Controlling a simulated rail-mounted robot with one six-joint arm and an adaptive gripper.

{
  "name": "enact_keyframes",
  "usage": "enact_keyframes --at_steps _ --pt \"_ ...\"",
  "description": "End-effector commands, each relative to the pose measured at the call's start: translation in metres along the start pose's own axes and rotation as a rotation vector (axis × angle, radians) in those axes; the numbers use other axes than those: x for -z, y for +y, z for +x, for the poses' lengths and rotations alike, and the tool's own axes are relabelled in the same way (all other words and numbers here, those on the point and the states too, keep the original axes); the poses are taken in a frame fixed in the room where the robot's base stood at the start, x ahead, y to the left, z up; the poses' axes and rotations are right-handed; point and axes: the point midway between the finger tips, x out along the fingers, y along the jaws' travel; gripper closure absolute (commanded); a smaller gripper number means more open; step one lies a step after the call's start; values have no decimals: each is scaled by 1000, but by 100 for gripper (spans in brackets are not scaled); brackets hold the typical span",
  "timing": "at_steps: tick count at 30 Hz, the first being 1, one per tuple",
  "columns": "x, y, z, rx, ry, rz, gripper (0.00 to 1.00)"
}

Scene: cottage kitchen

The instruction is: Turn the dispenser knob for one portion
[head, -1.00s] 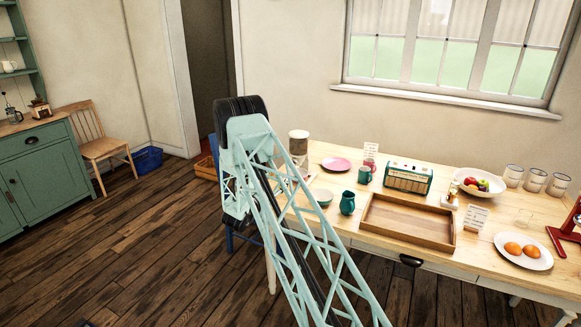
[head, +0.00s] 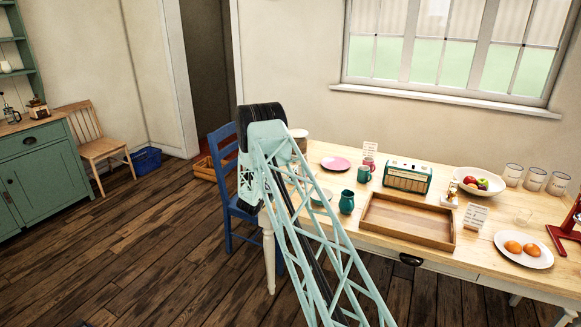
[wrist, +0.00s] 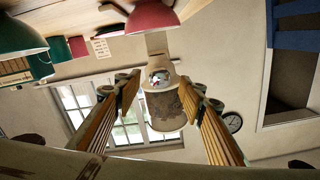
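The dispenser (head: 299,138) stands at the back left end of the table, mostly hidden behind my arm in the head view. In the wrist view, which is upside down, the dispenser (wrist: 166,112) shows its hopper with dark contents and a round shiny knob (wrist: 158,77). My gripper (wrist: 158,90) is open and empty. Its two wooden-slatted fingers stand wide apart, with the knob and hopper seen in the gap between them. I cannot tell how far the fingertips are from the knob. In the head view the fingers are hidden behind my arm.
A wooden tray (head: 448,240) lies at the table's front. A blue chair (head: 228,189) stands at the table's left end.

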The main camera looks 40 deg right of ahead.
Motion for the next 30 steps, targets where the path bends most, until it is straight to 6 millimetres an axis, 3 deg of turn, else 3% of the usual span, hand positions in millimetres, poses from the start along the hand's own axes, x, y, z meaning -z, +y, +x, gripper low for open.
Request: enact_keyframes --at_steps 9,23,30 --pt "-1 1 30 -1 0 1 63" --pt "0 0 36 0 -1 -1 63" --pt "0 0 36 0 0 0 84"
